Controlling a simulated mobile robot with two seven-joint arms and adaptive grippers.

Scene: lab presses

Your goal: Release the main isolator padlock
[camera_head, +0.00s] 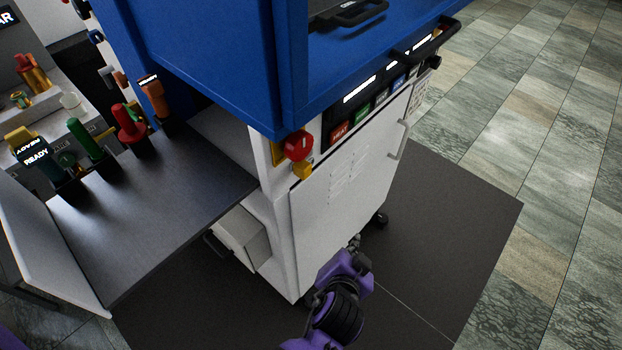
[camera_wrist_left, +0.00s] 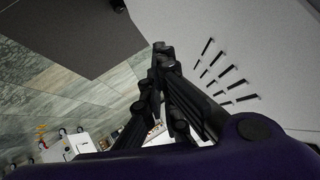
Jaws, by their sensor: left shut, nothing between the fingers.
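The main isolator is a red rotary knob (camera_head: 298,145) at the upper corner of the white press cabinet. A yellow block (camera_head: 302,169), seemingly the padlock, hangs just below it; its shackle is too small to make out. My left gripper (camera_head: 354,242) is low in front of the cabinet's white door, below and to the right of the padlock and well apart from it. In the left wrist view its black fingers (camera_wrist_left: 160,52) are together and empty, with the slotted white panel beside them. The padlock cannot be made out there. My right gripper is not in view.
The white cabinet door (camera_head: 335,205) has vent slots and a grey handle (camera_head: 399,139). A blue press body (camera_head: 200,50) overhangs above. A dark side shelf (camera_head: 180,200) with coloured handles juts out left. The dark mat (camera_head: 450,200) to the right is clear.

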